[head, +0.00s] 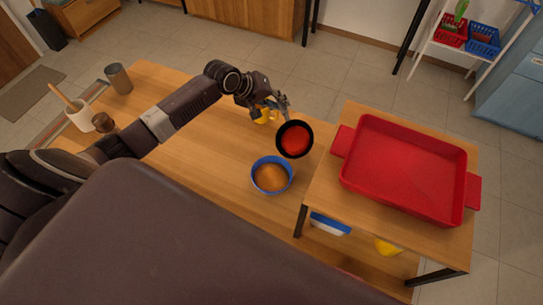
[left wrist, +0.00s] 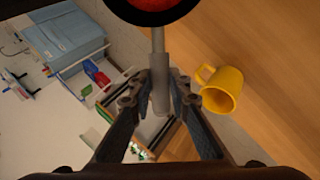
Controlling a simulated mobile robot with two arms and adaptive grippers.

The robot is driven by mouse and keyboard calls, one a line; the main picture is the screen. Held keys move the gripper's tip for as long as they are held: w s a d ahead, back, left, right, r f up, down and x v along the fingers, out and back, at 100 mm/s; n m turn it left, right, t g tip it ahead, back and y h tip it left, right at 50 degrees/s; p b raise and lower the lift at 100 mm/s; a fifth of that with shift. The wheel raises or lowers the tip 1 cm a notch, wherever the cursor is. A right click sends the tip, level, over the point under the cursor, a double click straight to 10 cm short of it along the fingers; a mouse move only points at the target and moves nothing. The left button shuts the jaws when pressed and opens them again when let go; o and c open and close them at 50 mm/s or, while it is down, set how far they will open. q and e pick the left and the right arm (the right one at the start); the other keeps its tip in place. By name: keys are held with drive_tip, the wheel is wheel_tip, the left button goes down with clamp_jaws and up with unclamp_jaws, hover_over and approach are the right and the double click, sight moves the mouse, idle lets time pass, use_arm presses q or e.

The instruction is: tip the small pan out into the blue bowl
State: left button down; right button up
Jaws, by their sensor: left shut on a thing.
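The small pan (head: 294,139) is round and black with red contents, held beyond the far edge of the blue bowl in the head view. Its underside edge and red inside also show at the top of the left wrist view (left wrist: 152,4). My left gripper (head: 281,103) is shut on the pan's grey handle, which runs between the fingers in the left wrist view (left wrist: 160,95). The blue bowl (head: 257,185) stands on the wooden table and holds an orange-brown content. The pan appears close to level, slightly above and right of the bowl. My right gripper is not in view.
A yellow mug (left wrist: 222,90) stands on the table near my left gripper. A red baking tray (head: 405,165) sits on a smaller table at the right. A grey cup (head: 118,79) and a white pot (head: 79,116) with a wooden utensil stand at the left.

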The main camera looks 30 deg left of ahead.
use_arm(q)
drive_tip(key=shift+s+a+r, duration=0.1)
drive_tip(key=shift+s+r, duration=0.1)
drive_tip(key=shift+s, duration=0.2)
drive_tip(key=shift+t+b, duration=0.3)
drive_tip(key=shift+b, duration=0.1)
drive_tip(key=shift+s+r, duration=0.1)
drive_tip(key=shift+s+a+r, duration=0.2)
drive_tip(key=shift+s, duration=0.25)
drive_tip(key=shift+s+b, duration=0.1)
drive_tip(key=shift+b, duration=0.25)
drive_tip(key=shift+d+t+b, duration=0.1)
drive_tip(key=shift+t+b, duration=0.25)
drive_tip(key=shift+t, duration=0.05)
drive_tip(key=shift+s+a+r+t+h+b, duration=0.25)
drive_tip(key=shift+s+r+t+h+b, duration=0.1)
drive_tip(key=shift+s+b, duration=0.15)
drive_tip(key=shift+w+d+b, duration=0.1)
drive_tip(key=shift+b, duration=0.3)
drive_tip(key=shift+s+a+r+t+b, duration=0.2)
drive_tip(key=shift+s+r+t+b, duration=0.15)
drive_tip(key=shift+s, duration=0.15)
drive_tip(key=shift+s+a+r+t+h+b, duration=0.1)
drive_tip(key=shift+s+r+t+h+b, duration=0.15)
drive_tip(key=shift+s+t+b, duration=0.2)
